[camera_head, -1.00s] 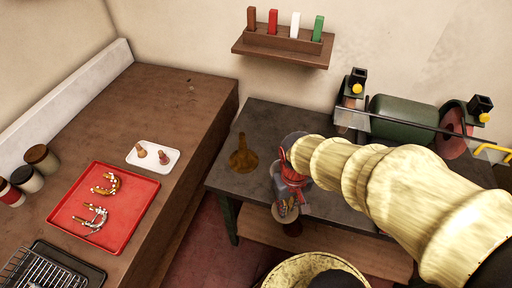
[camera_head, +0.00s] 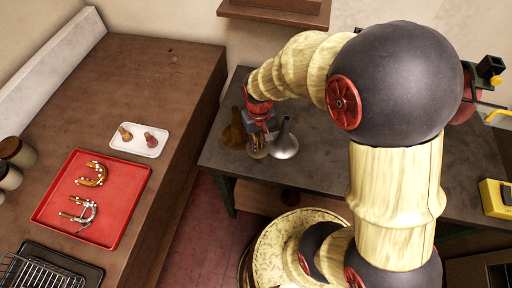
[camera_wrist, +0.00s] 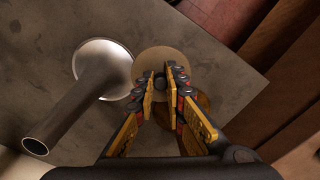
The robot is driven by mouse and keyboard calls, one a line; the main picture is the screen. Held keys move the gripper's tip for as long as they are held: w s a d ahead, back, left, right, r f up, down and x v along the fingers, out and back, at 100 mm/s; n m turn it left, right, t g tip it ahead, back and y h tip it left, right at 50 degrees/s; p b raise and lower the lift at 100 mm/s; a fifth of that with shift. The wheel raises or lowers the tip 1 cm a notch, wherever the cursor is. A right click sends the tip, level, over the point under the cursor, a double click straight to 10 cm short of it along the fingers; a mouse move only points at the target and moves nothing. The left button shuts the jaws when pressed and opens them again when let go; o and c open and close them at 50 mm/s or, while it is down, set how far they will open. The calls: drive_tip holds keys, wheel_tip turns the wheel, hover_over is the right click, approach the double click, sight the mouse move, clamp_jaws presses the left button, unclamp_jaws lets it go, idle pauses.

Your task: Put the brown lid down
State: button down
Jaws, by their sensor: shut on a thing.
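My gripper (camera_wrist: 162,84) is shut on the brown lid (camera_wrist: 152,62), a round tan-brown disc between the fingertips in the wrist view. In the head view the lid (camera_head: 258,152) shows below my gripper (camera_head: 259,138), over the front left part of the dark grey bench (camera_head: 320,168). Whether the lid touches the bench top or hangs just above it I cannot tell. The fingers hide part of it.
A silver horn bell (camera_head: 285,143) stands just right of the lid, and a brass bell (camera_head: 235,131) is close on its left. The wooden counter (camera_head: 180,75) holds a red tray (camera_head: 60,210), a white dish (camera_head: 122,143) and canisters (camera_head: 18,151).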

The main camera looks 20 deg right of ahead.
drive_tip(key=shift+w+f, duration=0.85)
drive_tip(key=shift+f, duration=0.25)
drive_tip(key=shift+w+f+b, duration=0.1)
drive_tip(key=shift+f+b, duration=0.4)
drive_tip(key=shift+f, duration=1)
drive_tip(key=shift+f, duration=0.15)
drive_tip(key=c, duration=1.8)
unclamp_jaws()
